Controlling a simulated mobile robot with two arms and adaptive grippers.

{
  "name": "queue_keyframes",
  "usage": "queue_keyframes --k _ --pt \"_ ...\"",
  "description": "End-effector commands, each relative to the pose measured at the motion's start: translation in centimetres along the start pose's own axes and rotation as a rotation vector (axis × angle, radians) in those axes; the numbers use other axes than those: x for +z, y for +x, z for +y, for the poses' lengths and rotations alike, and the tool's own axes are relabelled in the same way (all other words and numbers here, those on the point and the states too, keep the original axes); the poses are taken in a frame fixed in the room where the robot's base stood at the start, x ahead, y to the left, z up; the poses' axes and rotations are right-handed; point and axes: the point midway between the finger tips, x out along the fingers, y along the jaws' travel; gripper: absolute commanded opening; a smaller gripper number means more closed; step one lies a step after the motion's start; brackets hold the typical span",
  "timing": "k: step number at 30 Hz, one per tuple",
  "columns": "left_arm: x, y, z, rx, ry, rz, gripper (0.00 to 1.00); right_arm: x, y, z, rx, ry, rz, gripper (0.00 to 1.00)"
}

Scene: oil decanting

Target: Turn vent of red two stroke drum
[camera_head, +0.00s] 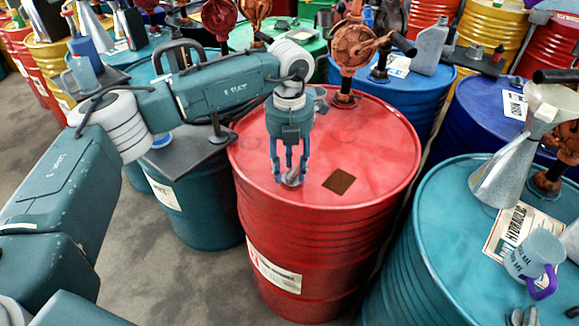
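The red drum (330,245) stands upright in the middle of the head view, with a pale label on its side and a brown square patch on its lid. A small metallic vent cap (292,181) sits near the lid's front left edge. My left gripper (290,178) points straight down over it, its fingertips on either side of the cap. The fingers partly hide the cap, and I cannot tell whether they touch it. My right gripper is not in view.
A rusty red hand pump (350,50) stands at the back of the red lid. A teal drum (455,265) at the right bears a metal funnel (503,175) and a mug (535,255). Another teal drum (195,210) is at the left. Drums crowd the back; floor shows at the lower left.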

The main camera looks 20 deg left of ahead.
Motion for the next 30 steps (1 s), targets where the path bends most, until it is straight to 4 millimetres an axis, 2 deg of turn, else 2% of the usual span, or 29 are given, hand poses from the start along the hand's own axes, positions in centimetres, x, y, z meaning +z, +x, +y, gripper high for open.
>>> queue_keyframes --k 5,15,21,25,30 --pt "0.1 -0.9 0.0 -0.001 -0.001 -0.001 0.40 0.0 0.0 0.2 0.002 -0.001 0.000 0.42" --pt "0.1 -7.7 0.0 0.000 -0.001 -0.003 0.40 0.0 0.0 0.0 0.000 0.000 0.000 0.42" --pt "0.1 -10.9 0.0 0.000 0.000 -0.002 0.40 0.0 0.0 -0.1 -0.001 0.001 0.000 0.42" --pt "0.0 -11.8 0.0 0.000 0.000 -0.001 0.40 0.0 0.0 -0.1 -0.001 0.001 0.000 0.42" --pt "0.0 -12.1 0.0 0.000 0.000 0.000 0.40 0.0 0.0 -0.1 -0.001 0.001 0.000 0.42"
